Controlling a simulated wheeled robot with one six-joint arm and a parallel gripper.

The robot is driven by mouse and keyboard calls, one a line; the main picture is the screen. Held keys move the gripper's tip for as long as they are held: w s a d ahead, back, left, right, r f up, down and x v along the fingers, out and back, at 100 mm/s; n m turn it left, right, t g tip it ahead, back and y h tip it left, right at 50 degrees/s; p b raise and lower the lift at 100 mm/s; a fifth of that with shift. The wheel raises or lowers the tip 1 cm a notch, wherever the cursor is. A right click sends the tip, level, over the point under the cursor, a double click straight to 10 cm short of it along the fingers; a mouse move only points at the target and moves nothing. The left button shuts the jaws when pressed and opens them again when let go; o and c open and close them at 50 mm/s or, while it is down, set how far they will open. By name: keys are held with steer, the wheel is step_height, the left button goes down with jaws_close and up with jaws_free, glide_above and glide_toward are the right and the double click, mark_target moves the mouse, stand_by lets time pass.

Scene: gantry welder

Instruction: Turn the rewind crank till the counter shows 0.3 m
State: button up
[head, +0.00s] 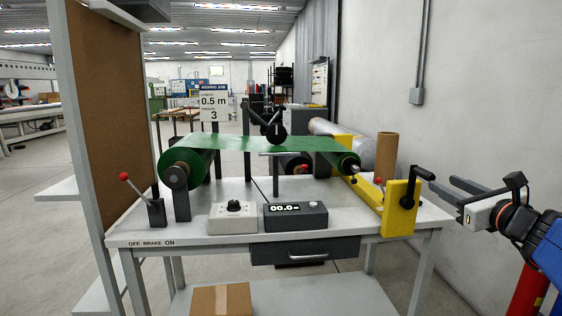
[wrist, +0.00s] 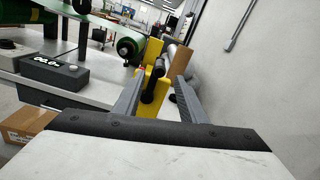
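The rewind crank (head: 408,202) is black, on a yellow bracket (head: 396,221) at the bench's right end. Its handle (head: 425,174) points up and to the right. In the wrist view the crank handle (wrist: 159,68) shows between the finger tips. My gripper (head: 442,184) is open and empty, just right of the crank. Its fingers also show in the wrist view (wrist: 158,84), apart from each other. The counter (head: 296,215) is a dark box with a lit display that seems to read 00.0. A green web (head: 265,145) runs between two rolls.
A sign (head: 213,107) reads 0.5 m and 3. A red-knobbed brake lever (head: 156,210) stands at the bench's left, near a "OFF BRAKE ON" label. A grey knob box (head: 233,219) is beside the counter. A wall is close on the right; a cardboard tube (head: 386,152) stands behind the bracket.

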steer(key=w, duration=1.5)
steer(key=shift+a, duration=0.25)
steer(key=shift+c, duration=0.4)
jaws_close()
